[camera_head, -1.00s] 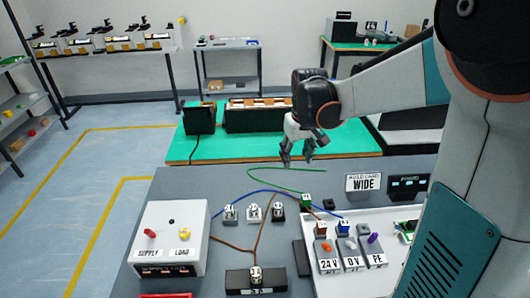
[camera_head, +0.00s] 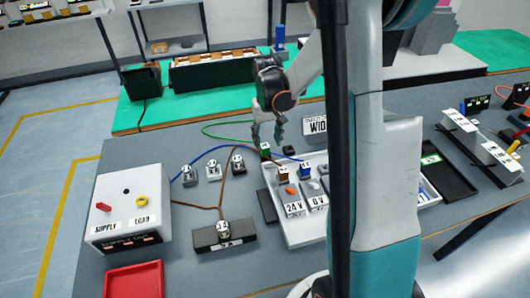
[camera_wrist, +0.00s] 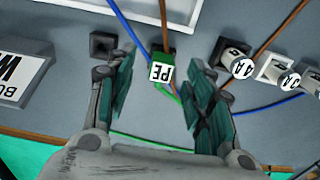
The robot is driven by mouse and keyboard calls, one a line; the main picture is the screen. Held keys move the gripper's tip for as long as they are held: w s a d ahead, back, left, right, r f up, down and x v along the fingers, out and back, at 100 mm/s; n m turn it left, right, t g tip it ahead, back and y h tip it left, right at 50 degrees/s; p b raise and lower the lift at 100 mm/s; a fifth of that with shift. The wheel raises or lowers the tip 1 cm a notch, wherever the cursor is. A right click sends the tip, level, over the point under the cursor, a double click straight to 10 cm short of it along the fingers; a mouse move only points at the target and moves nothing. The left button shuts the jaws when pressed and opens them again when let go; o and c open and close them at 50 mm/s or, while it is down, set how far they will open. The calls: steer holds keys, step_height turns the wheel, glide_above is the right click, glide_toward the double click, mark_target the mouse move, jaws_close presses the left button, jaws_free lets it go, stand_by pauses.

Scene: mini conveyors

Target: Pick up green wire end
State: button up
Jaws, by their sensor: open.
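The green wire end is a small green block with a white "PE" label (camera_wrist: 162,70), seen between my gripper's fingers in the wrist view. In the head view the green end (camera_head: 265,149) is just below my gripper (camera_head: 267,132), at the back left corner of the white tray (camera_head: 318,230). My gripper (camera_wrist: 160,95) is open, with its two dark green finger pads on either side of the block and apart from it. The green wire (camera_head: 215,130) curves leftward from the end across the grey table. The exact height gap is hard to judge.
Brown (camera_head: 283,174) and blue (camera_head: 305,170) wire ends are nearby at the tray. A small black block (camera_wrist: 103,43) is beside the left finger. White labelled connectors (camera_wrist: 235,62) are right of the fingers. A "WIDE" sign (camera_head: 315,125) stands behind the tray.

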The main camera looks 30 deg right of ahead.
mark_target(265, 147)
steer(key=shift+w+a+f+b, duration=0.1)
steer(key=shift+w+f+b, duration=0.1)
steer(key=shift+f+b, duration=0.85)
steer(key=shift+w+a+f+b, duration=0.1)
steer(key=shift+w+f+b, duration=0.2)
steer(key=shift+f, duration=1.35)
steer(key=shift+s, duration=0.1)
steer(key=shift+r, duration=0.1)
steer(key=shift+c, duration=0.3)
steer(key=c, duration=1.1)
